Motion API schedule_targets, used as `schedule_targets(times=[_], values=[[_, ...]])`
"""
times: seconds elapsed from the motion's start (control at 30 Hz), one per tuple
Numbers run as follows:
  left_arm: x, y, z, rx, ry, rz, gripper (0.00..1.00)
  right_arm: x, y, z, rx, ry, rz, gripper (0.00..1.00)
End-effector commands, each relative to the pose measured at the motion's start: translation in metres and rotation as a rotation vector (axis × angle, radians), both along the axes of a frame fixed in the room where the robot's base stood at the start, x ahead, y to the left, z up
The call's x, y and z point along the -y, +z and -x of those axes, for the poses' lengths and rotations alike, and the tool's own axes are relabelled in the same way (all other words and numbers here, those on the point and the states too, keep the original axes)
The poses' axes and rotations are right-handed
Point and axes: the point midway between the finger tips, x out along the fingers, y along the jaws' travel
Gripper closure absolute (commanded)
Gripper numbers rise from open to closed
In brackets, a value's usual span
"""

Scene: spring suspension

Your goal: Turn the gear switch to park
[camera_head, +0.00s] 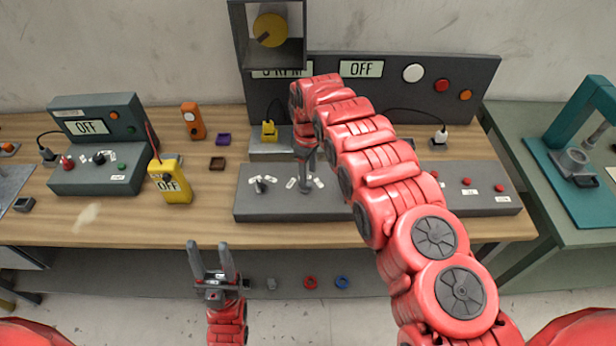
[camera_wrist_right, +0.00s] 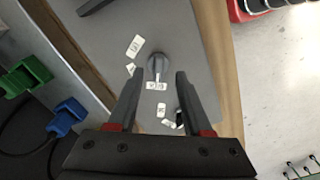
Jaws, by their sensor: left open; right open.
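A grey switch knob with small white labels around it, likely the gear switch, is on the sloped grey panel. In the right wrist view the knob (camera_wrist_right: 157,66) lies between the fingertips of my right gripper (camera_wrist_right: 159,74), which is open. I cannot tell whether the fingers touch it. The label letters are too small to read. In the head view my right gripper (camera_head: 305,180) points down over the panel (camera_head: 350,207) and hides most of this knob. My left gripper (camera_head: 214,260) is open and empty in front of the table's edge, away from the panel.
Another small knob (camera_head: 260,186) with labels sits left of the right gripper. Red buttons (camera_head: 466,181) are at the panel's right. A yellow multimeter (camera_head: 169,179) stands left of the panel. My right arm hides the panel's middle.

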Motion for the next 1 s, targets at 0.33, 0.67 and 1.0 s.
schedule_targets(times=[0.33, 0.67, 1.0], values=[[0.000, -0.007, 0.000, -0.001, 0.000, 0.000, 0.50, -0.001, -0.044, -0.002, 0.006, 0.001, -0.001, 0.50], [0.000, -0.012, 0.000, 0.000, 0.000, 0.000, 0.50, 0.000, -0.052, 0.000, 0.002, 0.000, 0.001, 0.50], [0.000, -0.012, 0.000, 0.000, 0.000, 0.000, 0.50, 0.000, -0.052, -0.001, 0.003, 0.000, 0.001, 0.84]])
